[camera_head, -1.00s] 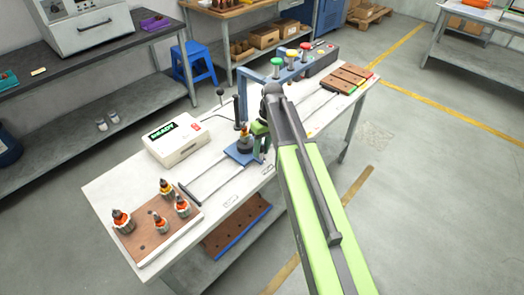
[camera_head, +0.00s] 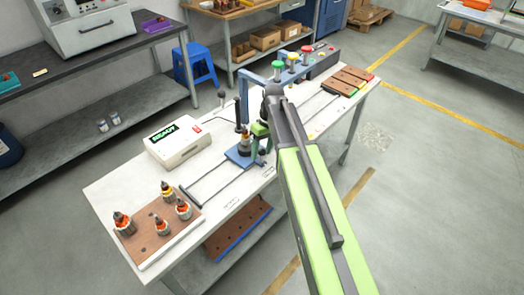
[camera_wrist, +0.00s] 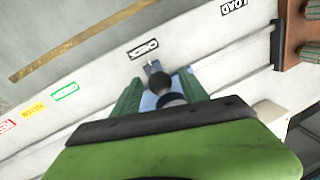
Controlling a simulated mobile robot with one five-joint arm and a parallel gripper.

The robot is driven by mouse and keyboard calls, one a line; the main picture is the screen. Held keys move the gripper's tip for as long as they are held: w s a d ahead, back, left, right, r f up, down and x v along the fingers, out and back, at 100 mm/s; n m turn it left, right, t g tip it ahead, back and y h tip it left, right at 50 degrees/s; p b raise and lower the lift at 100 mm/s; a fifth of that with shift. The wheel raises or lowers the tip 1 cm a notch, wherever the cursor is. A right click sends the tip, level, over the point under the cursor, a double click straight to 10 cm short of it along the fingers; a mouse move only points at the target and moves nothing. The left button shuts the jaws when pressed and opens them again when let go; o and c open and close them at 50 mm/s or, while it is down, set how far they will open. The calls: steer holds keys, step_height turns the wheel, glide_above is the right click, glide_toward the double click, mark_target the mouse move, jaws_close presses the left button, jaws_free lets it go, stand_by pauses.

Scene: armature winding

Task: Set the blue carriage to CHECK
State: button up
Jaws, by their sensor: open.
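The blue carriage (camera_head: 236,158) sits on its twin rails on the white bench, with a small upright part (camera_head: 245,143) on it. In the wrist view, part of the blue carriage (camera_wrist: 149,101) shows between the fingers, with its grey pointer tip close to the CHECK label (camera_wrist: 143,49). My gripper (camera_head: 259,138) is over the carriage's right side in the head view. In the wrist view, my gripper (camera_wrist: 160,88) is open, with a green finger on each side of a dark round knob (camera_wrist: 184,80). Whether the fingers touch the knob cannot be told.
The LOAD label (camera_wrist: 233,5) and a coloured label row, including a green one (camera_wrist: 65,92), lie along the bench edge. A white display box (camera_head: 178,140) stands behind the rails. A wooden board (camera_head: 150,250) with several armatures is at the near end. Coloured buttons (camera_head: 292,57) stand farther back.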

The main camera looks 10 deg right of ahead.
step_height(320, 180, up, 17)
steer(key=w+d+p, duration=0.1)
steer(key=d+p, duration=0.2)
steer(key=p, duration=1.3)
steer(key=shift+w+f, duration=0.15)
steer(key=shift+f, duration=0.05)
steer(key=s+f+m+t+h+b, duration=0.1)
steer(key=s+f+m+b, duration=0.4)
steer(key=s, duration=0.9)
step_height(320, 180, down, 3)
steer(key=h+b, duration=0.1)
steer(key=b, duration=0.1)
steer(key=shift+a+b, duration=0.15)
steer(key=shift+b, duration=0.15)
steer(key=shift+c, duration=0.3)
